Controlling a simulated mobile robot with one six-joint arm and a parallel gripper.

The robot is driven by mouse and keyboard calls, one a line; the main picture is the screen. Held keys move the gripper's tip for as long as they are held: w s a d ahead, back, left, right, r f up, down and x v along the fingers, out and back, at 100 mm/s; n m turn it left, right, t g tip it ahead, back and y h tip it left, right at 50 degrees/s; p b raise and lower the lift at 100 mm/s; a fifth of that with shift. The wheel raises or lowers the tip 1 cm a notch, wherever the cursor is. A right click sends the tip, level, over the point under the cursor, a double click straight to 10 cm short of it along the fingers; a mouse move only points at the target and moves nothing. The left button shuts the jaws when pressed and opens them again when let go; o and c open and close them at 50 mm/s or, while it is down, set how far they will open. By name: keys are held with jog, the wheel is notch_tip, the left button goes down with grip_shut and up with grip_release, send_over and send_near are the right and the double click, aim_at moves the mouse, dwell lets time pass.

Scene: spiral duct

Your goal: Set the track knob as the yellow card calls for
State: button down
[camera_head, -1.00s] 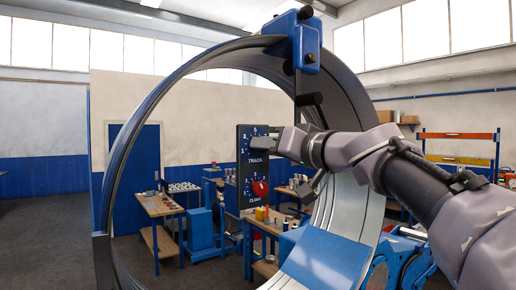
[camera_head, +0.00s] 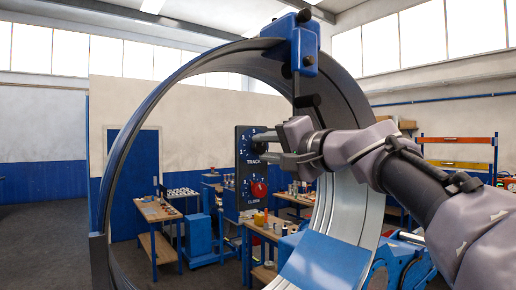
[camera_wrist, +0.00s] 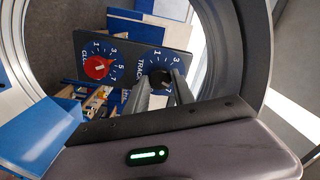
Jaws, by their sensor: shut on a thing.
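The black track knob (camera_wrist: 160,77) sits in the upper dial, which the wrist view shows turned sideways. My gripper (camera_head: 262,147) is at this dial, its two fingers (camera_wrist: 161,84) shut on the track knob. The fingers cover part of the dial, and I cannot read the knob's pointer. The red clamp knob (camera_head: 259,189) is below it, free of my gripper; it also shows in the wrist view (camera_wrist: 97,67). I cannot make out the yellow card.
The ring (camera_head: 121,152) surrounds the panel and passes close to my arm. A blue block (camera_head: 306,57) with black knobs is on its top. A blue plate (camera_head: 325,262) lies at its bottom. Workbenches (camera_head: 155,209) stand behind.

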jog(key=shift+r+m, duration=0.1)
jog(key=shift+m, duration=0.6)
jog(key=c, duration=1.5)
grip_release()
jog(key=o, duration=0.4)
jog(key=shift+c, duration=0.2)
jog(key=shift+o, duration=0.4)
jog(key=shift+w+a, duration=0.2)
jog(key=shift+s+d, duration=0.15)
